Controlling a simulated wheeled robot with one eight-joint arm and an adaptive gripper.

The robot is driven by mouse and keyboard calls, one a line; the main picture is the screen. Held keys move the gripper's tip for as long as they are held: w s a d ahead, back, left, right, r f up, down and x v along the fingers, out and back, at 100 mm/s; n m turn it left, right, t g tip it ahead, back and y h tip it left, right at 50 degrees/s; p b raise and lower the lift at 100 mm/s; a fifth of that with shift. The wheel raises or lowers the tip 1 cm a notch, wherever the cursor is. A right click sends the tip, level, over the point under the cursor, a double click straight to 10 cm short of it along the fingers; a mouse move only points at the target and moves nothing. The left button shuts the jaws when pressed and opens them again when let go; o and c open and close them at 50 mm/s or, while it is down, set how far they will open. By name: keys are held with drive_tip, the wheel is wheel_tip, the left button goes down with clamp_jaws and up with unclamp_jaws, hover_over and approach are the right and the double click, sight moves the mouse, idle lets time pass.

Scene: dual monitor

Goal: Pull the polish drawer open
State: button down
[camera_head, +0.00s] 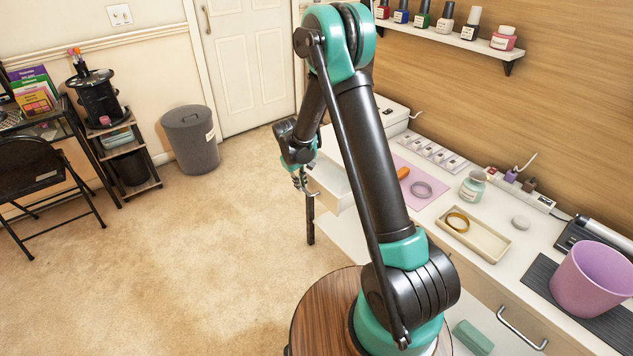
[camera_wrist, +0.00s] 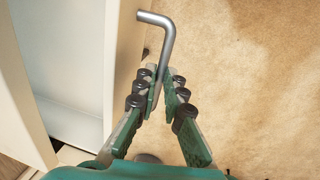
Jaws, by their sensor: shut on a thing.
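The polish drawer (camera_head: 333,184) stands pulled out from the white desk (camera_head: 408,212), at its far end in the head view. Its pale front and open inside show at the left of the wrist view (camera_wrist: 70,118). A bent metal handle (camera_wrist: 166,36) sticks out from the drawer front. My gripper (camera_wrist: 163,82) is shut on this handle, with its fingers on either side of the lower part of the bar. In the head view my gripper (camera_head: 302,183) is small, beside the drawer front. My arm hides part of the desk and drawer.
A second drawer handle (camera_head: 522,328) is on the near desk front. A pink mat (camera_head: 425,187), a tray (camera_head: 490,241) and a purple pot (camera_head: 592,279) are on the desktop. Polish bottles stand on a wall shelf (camera_head: 455,38). The carpet (camera_head: 200,250) left of my gripper is clear.

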drive_tip(key=s+a, duration=0.6)
drive_tip(key=a, duration=0.3)
drive_tip(key=shift+s+a, duration=0.15)
drive_tip(key=shift+a, duration=0.25)
drive_tip(key=c, duration=1.6)
unclamp_jaws()
drive_tip(key=shift+r, duration=0.1)
wheel_tip(320, 180, up, 12)
drive_tip(key=s+a, duration=0.1)
drive_tip(key=a, duration=0.1)
drive_tip(key=shift+s+d, duration=0.1)
